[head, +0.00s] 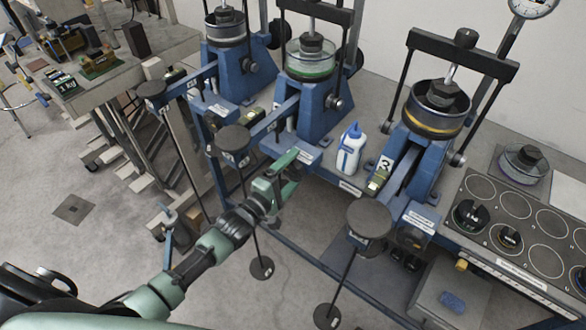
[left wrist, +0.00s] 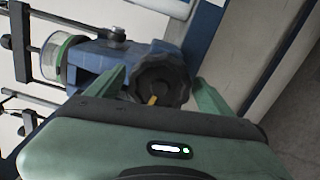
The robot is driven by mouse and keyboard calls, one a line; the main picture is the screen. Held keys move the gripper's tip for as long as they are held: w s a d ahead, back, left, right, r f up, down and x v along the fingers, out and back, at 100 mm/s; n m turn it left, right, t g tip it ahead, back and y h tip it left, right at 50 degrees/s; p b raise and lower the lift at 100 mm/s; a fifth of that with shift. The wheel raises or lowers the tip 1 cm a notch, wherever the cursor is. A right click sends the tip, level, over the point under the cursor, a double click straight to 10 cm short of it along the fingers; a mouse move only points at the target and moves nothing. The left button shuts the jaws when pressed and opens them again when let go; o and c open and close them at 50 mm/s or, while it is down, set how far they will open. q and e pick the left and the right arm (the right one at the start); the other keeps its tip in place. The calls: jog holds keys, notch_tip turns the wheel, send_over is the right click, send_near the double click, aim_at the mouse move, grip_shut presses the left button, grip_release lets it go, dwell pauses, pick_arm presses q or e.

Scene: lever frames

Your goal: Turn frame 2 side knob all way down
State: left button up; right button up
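The middle lever frame (head: 318,105) is blue, with a green-ringed clear cell. It also shows in the left wrist view (left wrist: 92,60). Its dark lobed knob (left wrist: 161,78) with a yellow mark is in the left wrist view. In the head view this knob is hidden behind my left gripper (head: 289,172). The left gripper (left wrist: 160,90) is open, with one green finger on each side of the knob and small gaps seeming to remain. Contact cannot be told. My right gripper is not in view.
A blue lever frame (head: 238,68) stands to the left, and another with a yellow-ringed cell (head: 436,108) to the right. A white and blue bottle (head: 350,150) stands between frames. Round weight hangers (head: 234,138) and (head: 368,219) flank my left arm. A weight tray (head: 510,212) is at right.

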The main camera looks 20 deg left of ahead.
pick_arm(q)
jog(key=p+v, duration=0.2)
jog(key=v, duration=0.3)
jog(key=shift+s+r+p, duration=0.15)
jog(key=shift+p, duration=0.2)
jog(key=shift+s+a, duration=0.15)
jog(key=shift+s, duration=0.25)
